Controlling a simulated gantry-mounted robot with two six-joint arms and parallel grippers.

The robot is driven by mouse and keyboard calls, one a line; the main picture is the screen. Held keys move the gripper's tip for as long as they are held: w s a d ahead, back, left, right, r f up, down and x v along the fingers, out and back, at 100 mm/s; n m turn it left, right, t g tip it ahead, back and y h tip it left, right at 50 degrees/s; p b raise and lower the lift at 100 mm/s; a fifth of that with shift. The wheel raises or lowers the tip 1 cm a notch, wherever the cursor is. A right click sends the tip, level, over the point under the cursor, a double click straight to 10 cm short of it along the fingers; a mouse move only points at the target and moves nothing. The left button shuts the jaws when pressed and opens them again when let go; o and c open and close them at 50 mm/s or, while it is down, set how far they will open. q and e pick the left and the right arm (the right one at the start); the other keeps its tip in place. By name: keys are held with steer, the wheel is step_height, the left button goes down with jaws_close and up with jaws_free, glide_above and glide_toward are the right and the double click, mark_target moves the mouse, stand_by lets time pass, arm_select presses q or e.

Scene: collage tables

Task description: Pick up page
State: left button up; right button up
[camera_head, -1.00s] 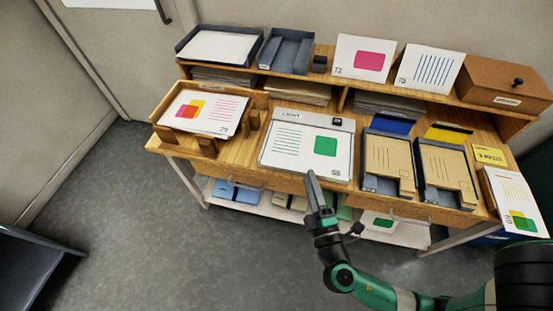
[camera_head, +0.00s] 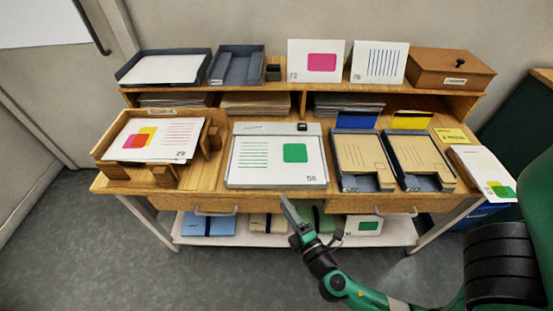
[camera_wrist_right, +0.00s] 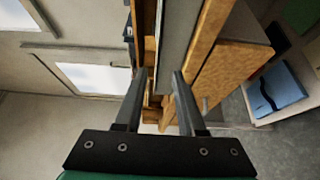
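A white page with a green square and green lines (camera_head: 259,153) lies on a grey board (camera_head: 276,128) at the middle of the wooden desk. Another page with overlapping coloured squares (camera_head: 178,133) lies in the wooden tray (camera_head: 112,162) at left. A page with a pink block (camera_head: 304,61) and one with blue lines (camera_head: 380,63) stand on the top shelf. My right gripper (camera_head: 288,207) is at the desk's front edge, just before the grey board. The right wrist view shows its fingers (camera_wrist_right: 160,85) apart with nothing between them. My left gripper is out of view.
Two dark trays with brown folders (camera_head: 361,153) stand right of the board. Another page (camera_head: 480,165) lies at the desk's right end. Drawer handles (camera_head: 216,212) stick out in front. A lower shelf (camera_head: 275,239) holds folders. Floor is clear at front left.

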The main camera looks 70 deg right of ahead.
mark_target(273, 184)
steer(key=x, duration=0.6)
steer(key=shift+w+d+r, duration=0.15)
steer(key=shift+r, duration=0.15)
steer(key=shift+c, duration=0.3)
jaws_close()
stand_by(0.9)
